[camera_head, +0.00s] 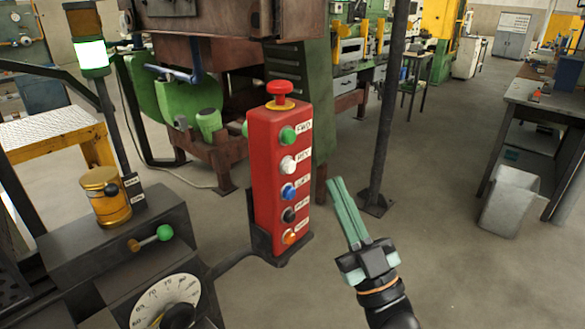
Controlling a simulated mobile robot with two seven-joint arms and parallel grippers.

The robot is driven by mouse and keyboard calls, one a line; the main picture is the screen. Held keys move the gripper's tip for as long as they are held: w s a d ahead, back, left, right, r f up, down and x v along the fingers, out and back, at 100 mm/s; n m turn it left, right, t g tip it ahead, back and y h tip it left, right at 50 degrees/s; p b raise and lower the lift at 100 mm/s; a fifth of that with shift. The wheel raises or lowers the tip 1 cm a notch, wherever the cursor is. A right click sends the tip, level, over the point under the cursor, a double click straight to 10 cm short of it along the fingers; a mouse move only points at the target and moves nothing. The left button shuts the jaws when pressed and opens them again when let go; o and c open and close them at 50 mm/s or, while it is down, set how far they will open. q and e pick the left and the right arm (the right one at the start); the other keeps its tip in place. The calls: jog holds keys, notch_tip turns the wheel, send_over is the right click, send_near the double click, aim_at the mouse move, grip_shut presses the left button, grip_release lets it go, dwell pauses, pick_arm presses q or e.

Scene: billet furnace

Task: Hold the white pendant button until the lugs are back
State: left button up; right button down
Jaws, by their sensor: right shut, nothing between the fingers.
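The red pendant (265,190) stands upright in a dark holder at the centre of the head view. Its face has a column of buttons: green at the top, then the white button (288,165), blue, black and orange, with labels beside them. A red mushroom button (280,92) tops it. My right gripper (337,181) is to the right of the pendant, its long green fingers shut together, empty and pointing up. Its tips look apart from the white button. My left gripper is not in view. I cannot make out any lugs.
A dark console left of the pendant carries a green-knobbed lever (164,233), a brass cylinder (105,196) and a dial (165,302). A stack light (90,55) glows white-green. A dark post (388,110) stands behind my right gripper.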

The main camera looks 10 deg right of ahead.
aim_at(289, 166)
jog(key=shift+w+a, duration=0.85)
jog(key=shift+w, duration=0.2)
jog(key=shift+w+a, duration=0.8)
jog(key=shift+w, duration=0.25)
dwell(0.5)
jog(key=shift+w+a, duration=0.25)
jog(key=shift+w, duration=0.05)
